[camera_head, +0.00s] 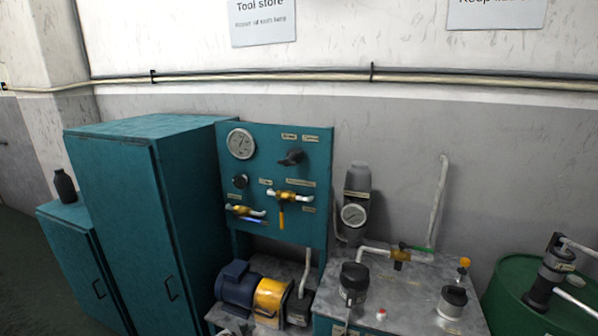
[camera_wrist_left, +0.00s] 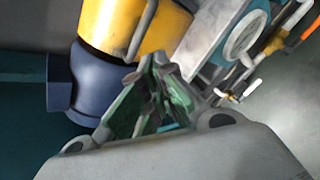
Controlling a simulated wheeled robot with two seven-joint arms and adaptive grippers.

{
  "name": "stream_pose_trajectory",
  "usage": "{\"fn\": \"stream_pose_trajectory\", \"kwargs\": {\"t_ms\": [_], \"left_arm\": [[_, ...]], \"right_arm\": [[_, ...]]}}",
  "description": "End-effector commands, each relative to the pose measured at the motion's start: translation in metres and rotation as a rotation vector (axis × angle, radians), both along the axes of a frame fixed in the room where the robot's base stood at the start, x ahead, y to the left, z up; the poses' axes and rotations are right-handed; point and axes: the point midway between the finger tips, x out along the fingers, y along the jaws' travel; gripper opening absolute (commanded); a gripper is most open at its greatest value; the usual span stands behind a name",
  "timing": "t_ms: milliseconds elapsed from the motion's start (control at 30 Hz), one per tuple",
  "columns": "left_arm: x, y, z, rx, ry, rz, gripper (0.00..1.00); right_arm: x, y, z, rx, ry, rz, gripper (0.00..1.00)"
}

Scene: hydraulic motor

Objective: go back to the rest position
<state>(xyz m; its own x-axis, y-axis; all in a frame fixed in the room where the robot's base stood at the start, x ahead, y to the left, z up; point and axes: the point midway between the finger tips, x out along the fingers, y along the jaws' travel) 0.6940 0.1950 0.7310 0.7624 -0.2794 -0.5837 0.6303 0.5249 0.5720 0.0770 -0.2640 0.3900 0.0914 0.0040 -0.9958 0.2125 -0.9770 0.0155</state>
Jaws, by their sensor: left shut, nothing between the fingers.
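My left gripper (camera_wrist_left: 150,72) shows in the left wrist view with its dark green fingers together and nothing between them. Beyond the fingertips are the yellow part (camera_wrist_left: 125,22) and the blue body (camera_wrist_left: 98,85) of the motor. I cannot tell how far the fingertips are from the motor. In the head view the blue motor (camera_head: 237,285) and its yellow coupling cover (camera_head: 269,297) sit on a grey bench at the bottom. My right gripper is in neither view.
A teal gauge panel (camera_head: 315,222) with valves and a gauge (camera_head: 240,143) rises behind the motor. A teal cabinet (camera_head: 112,200) stands at left. At right are a tank top (camera_head: 415,312) with fittings and a green drum (camera_head: 510,290). The upper wall has signs and a pipe.

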Motion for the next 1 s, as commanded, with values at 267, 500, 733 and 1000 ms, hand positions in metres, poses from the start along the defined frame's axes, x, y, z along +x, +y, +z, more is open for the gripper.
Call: {"fn": "stream_pose_trajectory", "kwargs": {"t_ms": [267,500,733,1000], "left_arm": [[-0.088,0.003,-0.101,0.330,0.078,-0.240,0.00],[-0.171,0.009,-0.173,0.584,0.133,-0.489,0.00],[-0.261,0.017,-0.231,0.796,0.172,-0.765,0.00],[-0.373,0.031,-0.285,1.000,0.189,-1.125,0.00]], "right_arm": [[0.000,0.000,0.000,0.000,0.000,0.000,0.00],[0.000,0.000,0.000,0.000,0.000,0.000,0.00],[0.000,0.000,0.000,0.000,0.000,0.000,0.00],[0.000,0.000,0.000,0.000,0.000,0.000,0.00]]}}
